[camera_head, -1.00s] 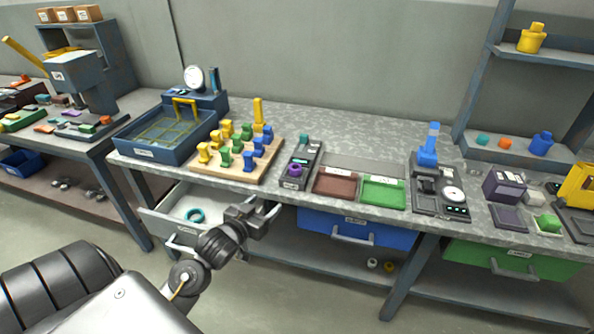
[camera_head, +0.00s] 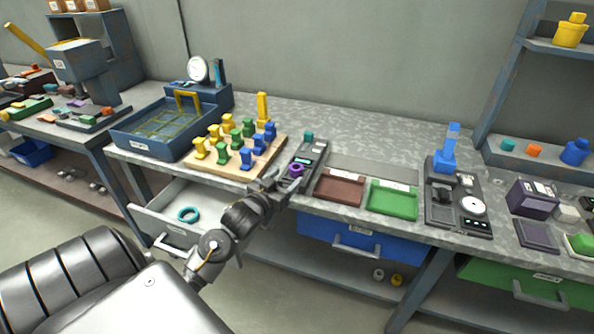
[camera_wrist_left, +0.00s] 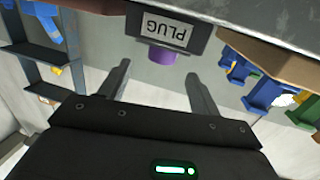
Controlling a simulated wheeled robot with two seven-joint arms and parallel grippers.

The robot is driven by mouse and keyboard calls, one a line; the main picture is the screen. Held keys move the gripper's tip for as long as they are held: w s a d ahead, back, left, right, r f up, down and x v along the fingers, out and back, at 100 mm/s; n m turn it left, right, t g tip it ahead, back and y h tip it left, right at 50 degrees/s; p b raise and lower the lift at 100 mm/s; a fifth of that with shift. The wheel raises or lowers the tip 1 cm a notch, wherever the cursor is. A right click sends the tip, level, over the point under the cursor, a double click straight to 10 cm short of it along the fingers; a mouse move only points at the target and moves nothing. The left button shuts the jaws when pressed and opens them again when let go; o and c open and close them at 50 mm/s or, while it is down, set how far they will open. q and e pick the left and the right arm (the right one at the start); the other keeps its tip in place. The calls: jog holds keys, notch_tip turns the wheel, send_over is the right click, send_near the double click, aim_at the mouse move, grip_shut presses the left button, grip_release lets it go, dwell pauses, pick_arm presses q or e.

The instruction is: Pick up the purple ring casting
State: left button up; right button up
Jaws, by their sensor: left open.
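The purple ring casting (camera_head: 296,169) sits on the narrow dark fixture (camera_head: 307,158) near the front edge of the bench, right of the wooden board. My left gripper (camera_head: 277,183) is just left of it and toward the front in the head view. In the left wrist view the gripper's two fingers (camera_wrist_left: 160,78) are spread and empty. No contact is visible. My right gripper is in neither view.
A wooden board (camera_head: 228,162) with yellow, green and blue pieces lies left of the fixture. A brown tray (camera_head: 340,187) and a green tray (camera_head: 392,199) lie to its right. An open drawer (camera_head: 165,207) holds a teal ring (camera_head: 188,214).

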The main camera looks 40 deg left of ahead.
aim_at(293, 169)
pick_arm(q)
jog(key=shift+w, duration=0.1)
jog(key=shift+w+r, duration=0.15)
jog(key=shift+w, duration=0.15)
jog(key=w, duration=0.2)
jog(key=w+a, duration=0.1)
jog(key=shift+w+f+p, duration=0.2)
jog(key=shift+w+p, duration=0.1)
jog(key=shift+w, duration=0.45)
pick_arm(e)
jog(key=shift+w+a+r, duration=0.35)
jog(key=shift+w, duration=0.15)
pick_arm(q)
jog(key=c, duration=1.1)
jog(key=shift+c, duration=0.2)
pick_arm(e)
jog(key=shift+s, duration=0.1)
pick_arm(q)
jog(key=shift+r, duration=0.1)
